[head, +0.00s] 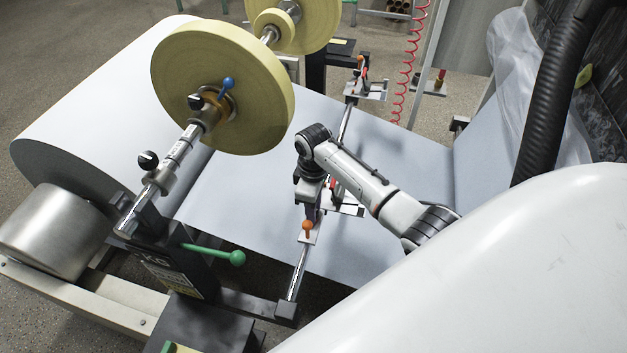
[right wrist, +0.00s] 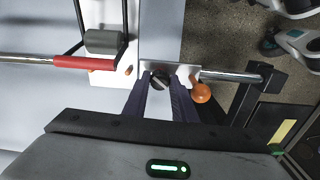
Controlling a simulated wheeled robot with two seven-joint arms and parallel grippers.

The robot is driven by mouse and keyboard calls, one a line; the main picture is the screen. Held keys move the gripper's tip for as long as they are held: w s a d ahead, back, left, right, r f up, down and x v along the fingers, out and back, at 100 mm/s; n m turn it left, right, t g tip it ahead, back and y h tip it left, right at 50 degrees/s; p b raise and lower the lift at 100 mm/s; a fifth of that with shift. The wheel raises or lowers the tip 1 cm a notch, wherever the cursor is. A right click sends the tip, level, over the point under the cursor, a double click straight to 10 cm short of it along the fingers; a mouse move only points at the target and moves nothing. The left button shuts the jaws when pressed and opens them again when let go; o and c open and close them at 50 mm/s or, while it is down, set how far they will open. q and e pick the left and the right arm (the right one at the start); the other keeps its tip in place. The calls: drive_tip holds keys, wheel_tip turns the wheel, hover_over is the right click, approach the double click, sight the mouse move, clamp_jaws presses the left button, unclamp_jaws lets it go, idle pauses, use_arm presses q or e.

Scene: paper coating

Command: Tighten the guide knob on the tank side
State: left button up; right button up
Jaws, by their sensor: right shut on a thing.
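The guide is a white bracket on a thin metal rod (head: 298,272) across the pale paper web. In the right wrist view a black slotted knob (right wrist: 160,79) sits on the guide's silver plate (right wrist: 153,68). My right gripper (head: 309,207) reaches down onto the near guide. In the right wrist view its two dark fingers (right wrist: 160,88) are shut on the sides of the black knob. An orange ball knob (head: 307,226) is just beside the fingers, and it also shows in the right wrist view (right wrist: 201,93). My left gripper is not in view.
A large white paper roll (head: 80,100) and yellow tape rolls (head: 222,86) stand at the left. A green-handled lever (head: 236,257) is left of the rod. A second guide (head: 366,88) is farther along the rod. A large white curved surface (head: 500,270) fills the lower right.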

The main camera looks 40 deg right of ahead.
drive_tip(key=m, duration=0.5)
drive_tip(key=shift+m, duration=0.4)
drive_tip(key=m, duration=0.5)
drive_tip(key=shift+m, duration=0.7)
drive_tip(key=o, duration=0.8)
drive_tip(key=shift+c, duration=0.2)
drive_tip(key=shift+r, duration=0.1)
wheel_tip(320, 180, up, 10)
